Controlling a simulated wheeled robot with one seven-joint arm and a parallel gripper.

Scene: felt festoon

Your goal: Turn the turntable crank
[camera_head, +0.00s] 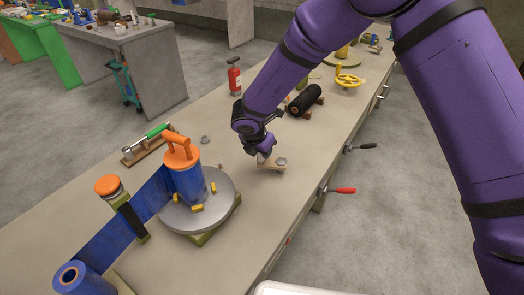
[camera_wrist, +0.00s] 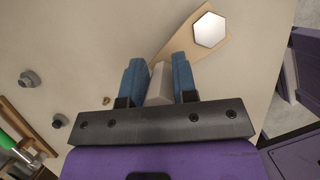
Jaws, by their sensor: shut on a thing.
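The turntable (camera_head: 228,187) is a round grey disc on a green base, on the bench at the lower middle of the head view. A blue cylinder with an orange handle (camera_head: 180,146) stands on it, with several yellow blocks around it. The crank appears to be the flat wooden arm (camera_head: 271,168) to its right, with a grey hexagonal hub (camera_wrist: 209,30) at one end. My gripper (camera_head: 264,152) points down over the arm's other end. In the wrist view its blue fingers (camera_wrist: 157,66) are shut on the crank's pale upright grip (camera_wrist: 159,84). The grip's lower end is hidden.
A blue strip (camera_head: 128,212) runs from the cylinder to a blue roll (camera_head: 82,279) at lower left. A green-handled tool (camera_head: 156,132) lies behind the turntable. Red (camera_head: 341,190) and black levers stick out from the bench front.

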